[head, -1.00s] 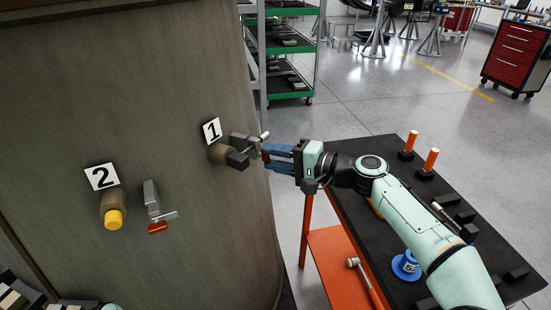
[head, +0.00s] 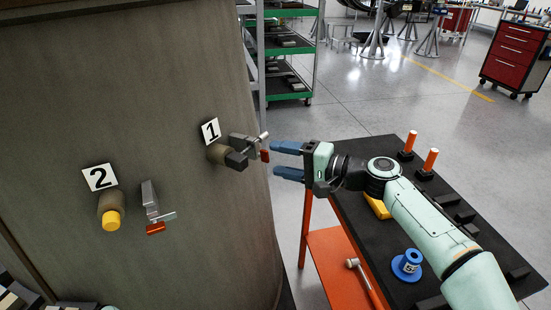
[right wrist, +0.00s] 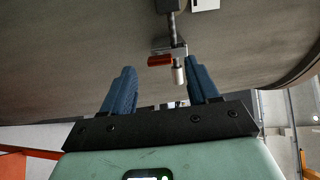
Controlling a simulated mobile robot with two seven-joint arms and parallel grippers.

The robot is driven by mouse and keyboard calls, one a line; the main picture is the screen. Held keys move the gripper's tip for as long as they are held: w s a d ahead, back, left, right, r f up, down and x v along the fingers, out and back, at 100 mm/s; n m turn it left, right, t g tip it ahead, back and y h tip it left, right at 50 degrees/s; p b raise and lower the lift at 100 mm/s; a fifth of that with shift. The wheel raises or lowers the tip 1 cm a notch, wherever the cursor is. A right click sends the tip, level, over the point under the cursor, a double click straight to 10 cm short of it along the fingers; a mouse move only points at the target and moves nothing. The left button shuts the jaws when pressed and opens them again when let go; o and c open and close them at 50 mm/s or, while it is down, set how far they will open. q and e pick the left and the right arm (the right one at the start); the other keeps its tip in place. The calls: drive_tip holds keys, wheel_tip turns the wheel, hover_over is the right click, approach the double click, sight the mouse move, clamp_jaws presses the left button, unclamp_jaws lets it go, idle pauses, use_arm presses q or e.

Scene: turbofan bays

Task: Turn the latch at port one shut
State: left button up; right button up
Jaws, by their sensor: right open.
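Port one (head: 218,153) is a brown stub under the "1" label (head: 211,131) on the curved grey-brown casing. Its latch (head: 240,150) is a dark clamp reaching right from the stub, with a metal rod and a red grip (head: 264,155) at its right end. My right gripper (head: 275,159) is open and empty, just right of the red grip, its blue fingers pointing at it. In the right wrist view the red grip (right wrist: 160,60) and metal rod (right wrist: 179,73) show near the fingertips, between the fingers in the picture. My left gripper is not in view.
Port two (head: 112,205) has a yellow cap (head: 112,221), and a separate latch with a red grip (head: 156,229) stands beside it. A dark-topped cart (head: 350,225) stands under my right arm, with orange-handled tools and a blue spool (head: 406,264).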

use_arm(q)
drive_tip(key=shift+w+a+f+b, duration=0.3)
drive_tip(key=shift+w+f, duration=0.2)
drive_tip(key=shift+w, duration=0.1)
use_arm(e)
drive_tip(key=v, duration=1.1)
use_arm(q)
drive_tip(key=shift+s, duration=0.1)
use_arm(e)
drive_tip(key=shift+f, duration=0.1)
